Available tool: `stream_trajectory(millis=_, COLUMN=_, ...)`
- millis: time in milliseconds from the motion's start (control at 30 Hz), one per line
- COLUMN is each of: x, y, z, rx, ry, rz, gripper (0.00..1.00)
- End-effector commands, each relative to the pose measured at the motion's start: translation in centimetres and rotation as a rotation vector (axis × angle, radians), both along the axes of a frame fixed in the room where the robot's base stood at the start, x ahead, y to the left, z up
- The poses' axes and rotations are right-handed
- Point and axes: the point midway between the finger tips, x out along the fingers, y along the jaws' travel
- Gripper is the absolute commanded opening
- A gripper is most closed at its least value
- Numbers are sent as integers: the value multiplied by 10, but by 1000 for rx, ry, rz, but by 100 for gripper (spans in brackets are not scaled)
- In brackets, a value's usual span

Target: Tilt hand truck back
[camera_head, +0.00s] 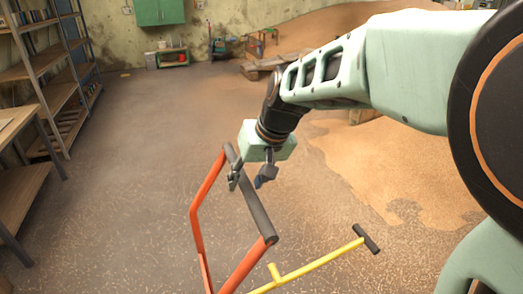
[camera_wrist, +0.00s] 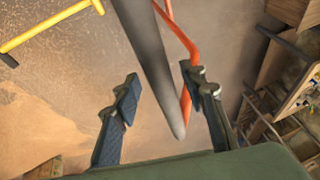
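The hand truck has an orange-red tubular frame (camera_head: 195,215) and a dark grey grip bar (camera_head: 258,214) across its top. Its lower part is cut off at the bottom of the head view. My gripper (camera_head: 248,182) is over the bar from above. In the wrist view my gripper (camera_wrist: 160,78) is open, with one finger on each side of the grip bar (camera_wrist: 153,65). There are gaps between the bar and both fingers. I cannot tell whether the bar is fully between the pads or just beyond the tips.
A yellow bar with a black T-shaped end (camera_head: 320,262) stands close to the right of the hand truck. A sand pile (camera_head: 400,170) covers the right and back. Shelves (camera_head: 55,80) and a bench (camera_head: 25,170) line the left. The floor (camera_head: 130,150) between is clear.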

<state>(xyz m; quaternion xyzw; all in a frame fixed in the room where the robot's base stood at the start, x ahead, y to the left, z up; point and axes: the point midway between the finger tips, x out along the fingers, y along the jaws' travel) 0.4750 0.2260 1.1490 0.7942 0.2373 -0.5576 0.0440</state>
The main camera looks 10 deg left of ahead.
Motion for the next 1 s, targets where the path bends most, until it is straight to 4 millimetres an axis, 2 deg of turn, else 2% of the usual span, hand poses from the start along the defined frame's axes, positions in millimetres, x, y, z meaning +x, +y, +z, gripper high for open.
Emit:
stream_trajectory(millis=233, x=0, y=0, z=-1, rx=0, ry=0, rz=0, gripper=39)
stream_trajectory(millis=600, x=0, y=0, z=0, rx=0, ry=0, rz=0, gripper=0)
stream_trajectory(millis=1000, x=3, y=-5, z=-1, rx=5, ry=1, rz=-1, gripper=0)
